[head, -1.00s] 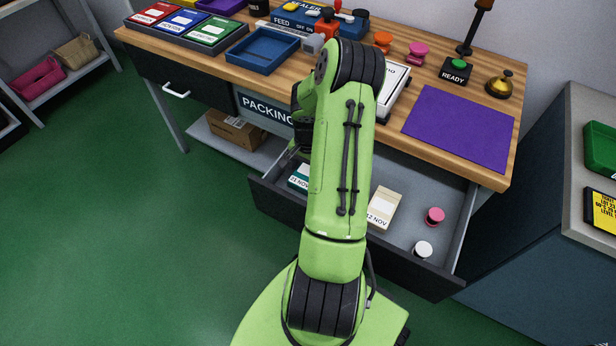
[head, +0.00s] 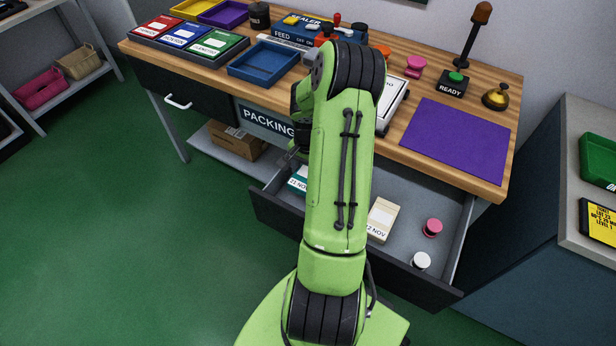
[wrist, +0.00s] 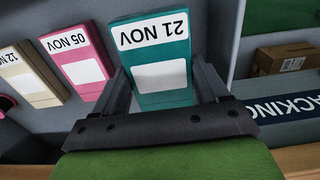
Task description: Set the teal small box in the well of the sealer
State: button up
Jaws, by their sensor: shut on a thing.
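The teal small box (wrist: 152,52), labelled 21 NOV, is between the two fingers of my gripper (wrist: 163,88) in the wrist view. The gripper is shut on it. In the head view the teal box (head: 298,181) shows in part at the left end of the open drawer, beside my arm. I cannot tell whether it touches the drawer floor.
The open drawer (head: 275,212) also holds a cream box (head: 382,218), a pink box (wrist: 78,58), and pink and white round items. On the bench are a blue tray (head: 263,64), a purple mat (head: 455,140), a READY button (head: 453,84) and a bell (head: 496,97).

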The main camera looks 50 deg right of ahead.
notch_tip(320, 180, up, 6)
jog(key=shift+f+p, duration=0.1)
jog(key=shift+p, duration=0.55)
notch_tip(320, 180, up, 9)
jog(key=p, duration=0.9)
